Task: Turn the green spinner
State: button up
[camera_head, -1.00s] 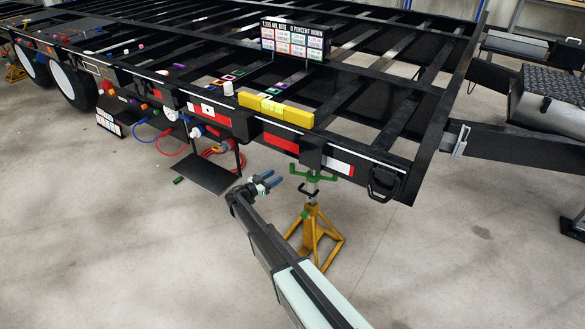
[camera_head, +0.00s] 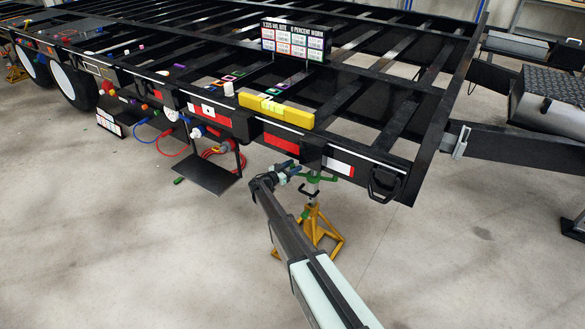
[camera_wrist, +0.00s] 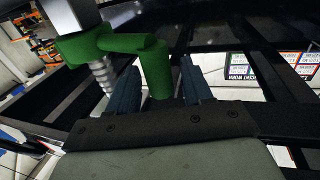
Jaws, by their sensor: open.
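The green spinner (camera_head: 322,179) sits on top of the yellow jack stand (camera_head: 314,228), under the trailer's near edge. In the wrist view the green spinner (camera_wrist: 128,44) shows a hub around a grey threaded screw (camera_wrist: 103,72) and an arm ending in an upright green post (camera_wrist: 157,72). My gripper (camera_head: 288,169) is at the spinner's left side in the head view. In the wrist view my gripper (camera_wrist: 158,85) is open, with one blue finger on each side of the green post. I cannot tell whether either finger touches it.
The black trailer frame (camera_head: 398,182) hangs right above the spinner and my gripper. A black shelf (camera_head: 212,176) hangs below the trailer to the left. A small green piece (camera_head: 179,181) lies on the floor. The concrete floor (camera_head: 100,250) at the front left is clear.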

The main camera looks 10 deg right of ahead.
grip_shut()
dwell(0.4)
jog(key=shift+s, duration=0.1)
